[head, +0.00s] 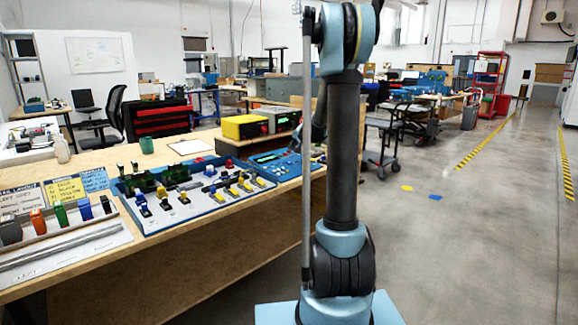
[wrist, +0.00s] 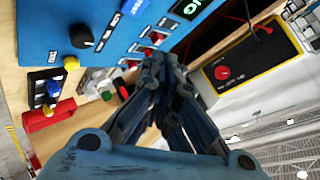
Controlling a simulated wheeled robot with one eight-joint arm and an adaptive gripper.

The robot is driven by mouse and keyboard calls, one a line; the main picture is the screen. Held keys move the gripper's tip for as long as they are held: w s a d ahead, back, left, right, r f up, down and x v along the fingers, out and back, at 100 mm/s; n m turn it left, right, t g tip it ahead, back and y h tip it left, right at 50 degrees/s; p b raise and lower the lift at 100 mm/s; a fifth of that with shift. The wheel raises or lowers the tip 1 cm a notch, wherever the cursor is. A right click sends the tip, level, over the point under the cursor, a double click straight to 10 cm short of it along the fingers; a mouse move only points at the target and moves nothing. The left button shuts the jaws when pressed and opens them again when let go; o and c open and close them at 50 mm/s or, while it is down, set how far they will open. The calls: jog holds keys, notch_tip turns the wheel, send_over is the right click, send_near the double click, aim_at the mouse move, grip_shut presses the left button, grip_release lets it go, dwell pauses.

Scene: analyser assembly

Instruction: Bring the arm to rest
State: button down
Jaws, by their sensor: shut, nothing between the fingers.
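My arm (head: 342,150) stands upright across the middle of the head view. My gripper (wrist: 154,65) shows in the wrist view with its fingers together and nothing between them. Its tips are in front of the blue analyser panel (wrist: 55,15), which has a black knob (wrist: 82,36); I cannot tell whether they touch it. In the head view the blue analyser panel (head: 262,161) lies on the workbench (head: 190,245), left of my arm. My gripper's fingertips cannot be made out there.
A tray of coloured parts (head: 165,218) and a rack with coloured blocks (head: 75,245) lie on the bench. The floor (head: 465,240) at right is largely open.

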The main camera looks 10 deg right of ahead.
jog(key=s+a+f+n+g, duration=0.1)
jog(key=s+a+n+g, duration=0.1)
jog(key=s, duration=1.2)
jog(key=s+a+n+g, duration=0.2)
jog(key=s, duration=1.3)
jog(key=s+d+f+n+g+h, duration=0.1)
jog(key=s+f, duration=0.3)
jog(key=s, duration=0.5)
jog(key=s+d+f+n+g+h, duration=0.1)
jog(key=s+f, duration=0.3)
jog(key=s, duration=0.5)
jog(key=s+d+f+n+g+h, duration=0.1)
jog(key=s+f, duration=0.3)
jog(key=s, duration=0.5)
jog(key=shift+g, duration=0.9)
jog(key=shift+s, duration=0.1)
